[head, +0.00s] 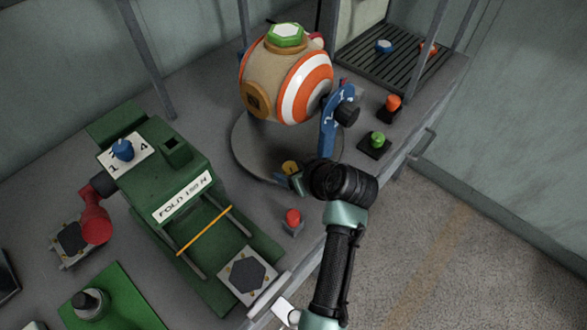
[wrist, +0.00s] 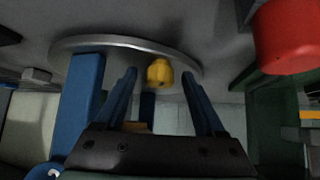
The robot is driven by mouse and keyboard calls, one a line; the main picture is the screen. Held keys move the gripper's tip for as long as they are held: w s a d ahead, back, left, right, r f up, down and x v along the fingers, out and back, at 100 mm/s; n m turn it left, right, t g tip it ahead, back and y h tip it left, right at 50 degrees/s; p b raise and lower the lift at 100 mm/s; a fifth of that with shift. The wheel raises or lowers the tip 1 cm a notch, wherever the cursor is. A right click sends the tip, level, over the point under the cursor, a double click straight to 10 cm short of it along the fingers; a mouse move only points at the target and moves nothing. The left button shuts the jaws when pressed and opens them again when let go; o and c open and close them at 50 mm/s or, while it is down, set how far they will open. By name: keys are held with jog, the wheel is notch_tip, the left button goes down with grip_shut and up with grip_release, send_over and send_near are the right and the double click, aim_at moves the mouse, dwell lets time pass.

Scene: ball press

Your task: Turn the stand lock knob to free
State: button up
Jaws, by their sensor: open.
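A small yellow knob (head: 290,167) sits at the front edge of the round grey stand (head: 247,150), under the striped ball (head: 292,80). In the wrist view the yellow knob (wrist: 160,73) shows between the two blue fingers of my gripper (wrist: 159,80), which are open. The stand's disc also shows there (wrist: 95,42). In the head view my gripper (head: 297,182) is low beside the knob, partly hidden by my wrist. I cannot tell whether a finger touches the knob. A blue upright (head: 329,130) with a black knob (head: 346,113) rises beside the ball.
A red button (head: 293,217) stands close to my gripper; it is large in the wrist view (wrist: 290,35). A green press (head: 190,185) with a blue dial (head: 122,149) is at left. Green (head: 377,139) and orange (head: 391,103) buttons are at right, near the bench edge and rail.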

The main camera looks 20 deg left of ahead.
jog(key=shift+c, duration=0.3)
grip_shut()
jog(key=shift+w+f+b, duration=0.1)
jog(key=shift+b, duration=0.2)
jog(key=n+g+b, duration=0.1)
jog(key=n+y+b, duration=0.1)
jog(key=shift+w+d+f+n+g, duration=0.1)
jog(key=shift+w+n+g, duration=0.05)
jog(key=shift+n+g, duration=0.25)
jog(key=shift+w+n+g+y+b, duration=0.15)
jog(key=shift+n+g+y+b, duration=0.25)
jog(key=shift+n+g+b, duration=1.05)
jog(key=shift+b, duration=0.35)
jog(key=shift+o, duration=0.3)
grip_release()
jog(key=shift+r, duration=0.2)
